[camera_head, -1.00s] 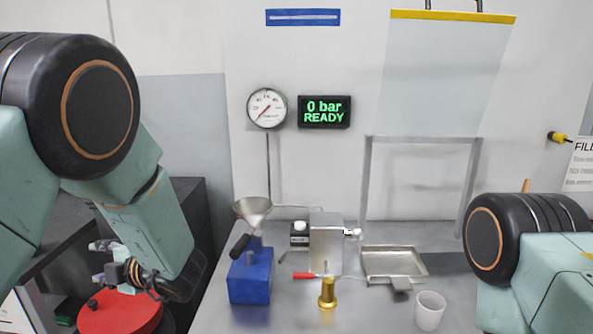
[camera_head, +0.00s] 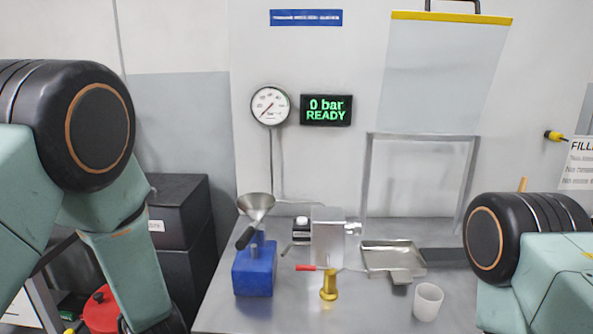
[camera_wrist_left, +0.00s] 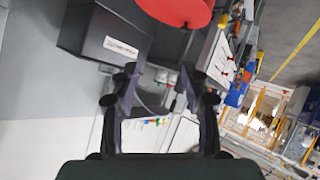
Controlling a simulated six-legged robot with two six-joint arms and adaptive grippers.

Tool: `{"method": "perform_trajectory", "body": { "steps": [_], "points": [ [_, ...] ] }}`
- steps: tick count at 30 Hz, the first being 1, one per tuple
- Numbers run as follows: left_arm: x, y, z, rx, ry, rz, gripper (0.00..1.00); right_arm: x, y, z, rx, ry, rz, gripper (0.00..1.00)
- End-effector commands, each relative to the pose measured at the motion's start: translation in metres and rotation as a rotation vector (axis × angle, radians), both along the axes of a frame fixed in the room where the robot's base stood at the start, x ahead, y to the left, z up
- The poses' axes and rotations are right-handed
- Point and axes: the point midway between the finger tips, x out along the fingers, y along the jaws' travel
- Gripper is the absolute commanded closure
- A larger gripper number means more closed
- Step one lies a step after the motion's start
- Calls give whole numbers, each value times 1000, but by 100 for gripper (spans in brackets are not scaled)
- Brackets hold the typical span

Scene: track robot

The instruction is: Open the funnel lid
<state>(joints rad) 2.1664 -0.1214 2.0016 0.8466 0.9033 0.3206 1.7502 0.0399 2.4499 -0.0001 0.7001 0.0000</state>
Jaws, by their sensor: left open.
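A red round lid-like disc (camera_head: 100,315) with a small dark knob shows low at the left in the head view, partly hidden by my left arm and cut by the frame. A red disc (camera_wrist_left: 178,8) also shows at the top edge of the left wrist view, beyond the fingers. My left gripper (camera_wrist_left: 160,78) is open and empty, apart from the red disc. In the head view its fingers are not visible. My right gripper is out of view.
A black cabinet (camera_head: 180,215) stands behind my left arm, beside the metal bench (camera_head: 225,320). The bench holds a blue block (camera_head: 254,272), brass piece (camera_head: 328,286), metal box (camera_head: 327,240), tray (camera_head: 392,258) and white cup (camera_head: 428,301).

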Motion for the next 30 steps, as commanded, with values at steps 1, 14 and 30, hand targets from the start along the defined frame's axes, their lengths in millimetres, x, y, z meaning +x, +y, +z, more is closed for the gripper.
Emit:
{"method": "perform_trajectory", "body": {
  "steps": [1,14,30],
  "points": [
    [-21,-7,-29,22,119,-96,54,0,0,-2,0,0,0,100],
    [-246,-78,-178,-17,869,-855,54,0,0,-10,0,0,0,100],
    [-367,-92,-210,-185,1093,-962,54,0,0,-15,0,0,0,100]
  ]
}}
